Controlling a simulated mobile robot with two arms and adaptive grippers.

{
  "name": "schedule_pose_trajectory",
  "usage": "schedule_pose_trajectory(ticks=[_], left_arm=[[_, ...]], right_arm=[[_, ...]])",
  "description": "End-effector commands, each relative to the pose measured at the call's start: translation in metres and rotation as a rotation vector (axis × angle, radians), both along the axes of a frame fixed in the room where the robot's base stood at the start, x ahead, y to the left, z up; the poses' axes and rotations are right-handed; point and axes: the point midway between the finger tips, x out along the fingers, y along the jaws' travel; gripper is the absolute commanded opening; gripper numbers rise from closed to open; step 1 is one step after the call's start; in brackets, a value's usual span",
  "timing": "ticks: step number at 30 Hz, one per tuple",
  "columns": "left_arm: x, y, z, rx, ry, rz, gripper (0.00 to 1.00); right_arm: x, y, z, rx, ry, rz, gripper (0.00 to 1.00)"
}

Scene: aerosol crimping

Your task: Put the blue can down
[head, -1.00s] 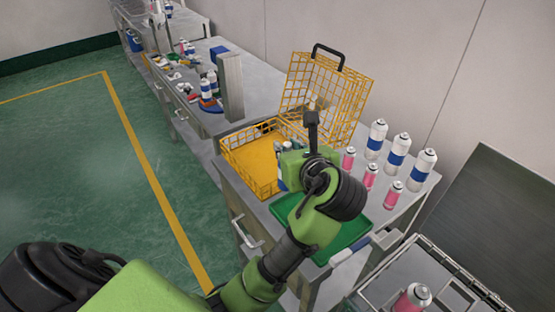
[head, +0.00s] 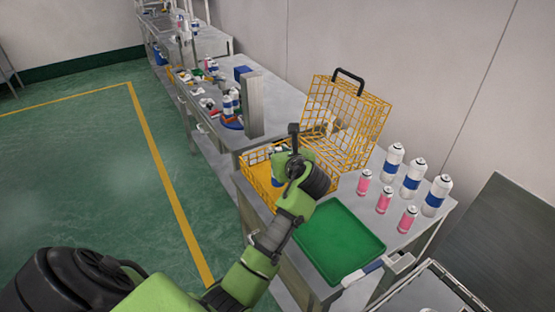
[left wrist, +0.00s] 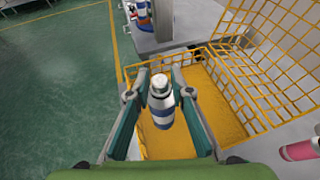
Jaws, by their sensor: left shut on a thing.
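The blue can (left wrist: 160,113), white with a blue band, is upright between the fingers of my left gripper (left wrist: 158,84) in the left wrist view. The gripper is shut on it. Can and gripper are over the open yellow wire basket (left wrist: 222,105); I cannot tell whether the can touches its floor. In the head view my left gripper (head: 278,168) is at the basket (head: 256,178), and my wrist hides most of the can. My right gripper is not in view.
The basket's raised wire lid (head: 345,112) stands behind it. A bare green tray (head: 338,240) lies in front on the table. Several pink cans (head: 385,200) and white-and-blue cans (head: 411,180) stand to the right. A grey post (head: 254,105) rises on the neighbouring bench.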

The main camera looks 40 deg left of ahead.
Motion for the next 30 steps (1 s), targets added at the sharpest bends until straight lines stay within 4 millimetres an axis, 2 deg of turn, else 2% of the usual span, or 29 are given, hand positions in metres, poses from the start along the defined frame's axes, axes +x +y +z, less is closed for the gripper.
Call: schedule_pose_trajectory(ticks=[4, 10, 20, 21, 22, 30], left_arm=[[0.004, 0.010, -0.013, 0.001, 0.003, 0.001, 0.00], [0.004, 0.008, -0.038, 0.000, 0.002, -0.001, 0.00], [0.004, 0.008, -0.042, 0.001, -0.001, -0.001, 0.00], [0.004, 0.008, -0.042, 0.000, 0.000, -0.001, 0.28], [0.004, 0.008, -0.042, 0.000, 0.000, -0.001, 0.36], [0.004, 0.008, -0.042, 0.000, 0.000, -0.001, 0.38]], right_arm=[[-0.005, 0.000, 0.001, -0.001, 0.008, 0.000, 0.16], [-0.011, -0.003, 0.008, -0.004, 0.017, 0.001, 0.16], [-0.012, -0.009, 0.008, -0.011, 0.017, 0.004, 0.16], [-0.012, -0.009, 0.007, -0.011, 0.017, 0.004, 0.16], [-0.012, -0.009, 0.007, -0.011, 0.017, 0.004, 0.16], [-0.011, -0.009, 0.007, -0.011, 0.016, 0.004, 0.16]])
